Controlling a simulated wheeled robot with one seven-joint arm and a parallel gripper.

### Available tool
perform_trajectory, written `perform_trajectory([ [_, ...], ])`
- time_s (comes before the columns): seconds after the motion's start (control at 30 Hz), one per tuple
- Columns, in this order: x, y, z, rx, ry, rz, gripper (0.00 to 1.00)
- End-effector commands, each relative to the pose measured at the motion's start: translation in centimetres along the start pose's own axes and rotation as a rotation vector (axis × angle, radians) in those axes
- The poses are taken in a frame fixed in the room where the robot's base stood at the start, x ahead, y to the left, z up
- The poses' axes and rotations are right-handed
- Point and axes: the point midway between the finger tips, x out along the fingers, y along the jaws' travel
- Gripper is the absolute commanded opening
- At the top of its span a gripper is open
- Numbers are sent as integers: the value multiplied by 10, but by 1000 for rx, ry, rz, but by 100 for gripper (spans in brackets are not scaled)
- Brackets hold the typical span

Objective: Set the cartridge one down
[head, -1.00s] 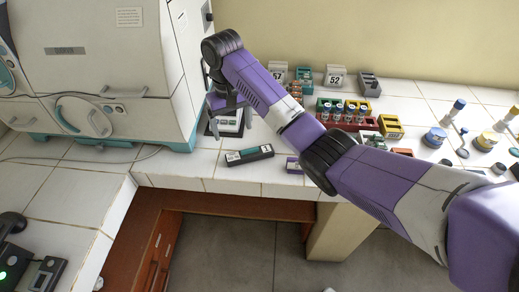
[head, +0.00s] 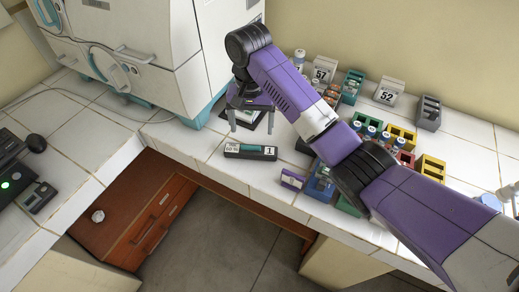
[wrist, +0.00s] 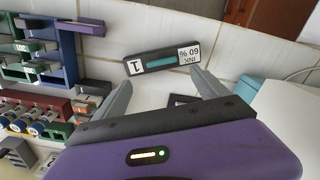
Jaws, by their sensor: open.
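Cartridge one (head: 250,151) is a flat dark block with a teal stripe and a white label "1". It lies flat on the white tiled counter near the front edge. In the wrist view the cartridge (wrist: 160,60) also shows its "INK 60 %" label, upside down, just beyond my fingertips. My gripper (head: 251,119) is open, with nothing between its fingers, and hangs over the counter behind the cartridge, apart from it. A dark, flat item with a pale top (head: 248,116) is partly hidden under my gripper.
A white incubator (head: 165,40) stands at the left. Racks of vials, a blue rack (head: 319,187) and a purple-and-white box (head: 293,180) are at the right. Number blocks 57 (head: 323,70) and 52 (head: 389,92) stand behind. Bare counter lies around the cartridge.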

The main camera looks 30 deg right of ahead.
Motion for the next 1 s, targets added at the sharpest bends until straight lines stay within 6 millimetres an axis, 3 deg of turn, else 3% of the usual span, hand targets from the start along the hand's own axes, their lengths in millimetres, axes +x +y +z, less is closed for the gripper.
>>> perform_trajectory([
  [0.37,31,-1,2,14,-2,2,84],
  [0.7,74,-4,5,13,-1,3,84],
  [1.0,78,-5,5,13,0,1,82],
])
